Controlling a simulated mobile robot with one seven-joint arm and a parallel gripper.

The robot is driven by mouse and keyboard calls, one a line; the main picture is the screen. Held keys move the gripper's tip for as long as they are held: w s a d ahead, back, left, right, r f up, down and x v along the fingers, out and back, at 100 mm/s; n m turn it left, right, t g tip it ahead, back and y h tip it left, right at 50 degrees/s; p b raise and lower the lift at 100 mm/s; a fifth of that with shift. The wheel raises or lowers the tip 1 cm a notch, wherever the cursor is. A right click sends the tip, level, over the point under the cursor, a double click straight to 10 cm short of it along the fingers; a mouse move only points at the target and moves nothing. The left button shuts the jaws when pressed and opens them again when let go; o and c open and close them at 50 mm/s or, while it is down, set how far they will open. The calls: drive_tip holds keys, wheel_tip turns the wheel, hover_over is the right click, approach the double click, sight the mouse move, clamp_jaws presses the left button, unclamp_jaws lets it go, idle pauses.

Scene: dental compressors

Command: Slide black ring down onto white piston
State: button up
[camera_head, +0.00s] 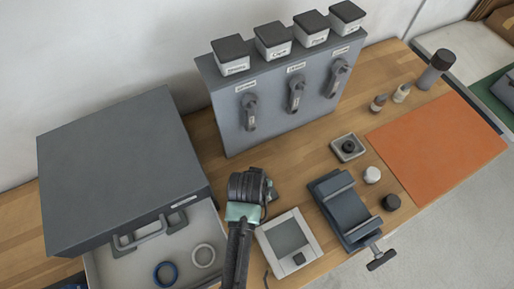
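A small black ring-like part (348,146) sits in a small square tray (337,150) on the wooden bench. A short white cylinder (372,174), which may be the white piston, stands in front of that tray, apart from the black part. A short black cylinder (391,202) stands nearer the front. My gripper (270,191) is left of these things, over the bench behind the scale-like device. The black wrist hides most of it, so its fingers and anything between them cannot be made out.
A dark vise (344,205) with a front handle and a white-framed device (289,241) stand between my arm and the small cylinders. An open drawer (140,270) holds a blue and a white ring. An orange mat (437,145) lies clear at right.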

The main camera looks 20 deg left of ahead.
drive_tip(key=shift+f+b, duration=1.05)
drive_tip(key=shift+f, duration=1.1)
idle(1.3)
drive_tip(key=o, duration=1.3)
drive_tip(key=shift+c, duration=0.2)
drive_tip(key=shift+r, duration=0.1)
wheel_tip(320, 180, up, 9)
drive_tip(key=p, duration=0.9)
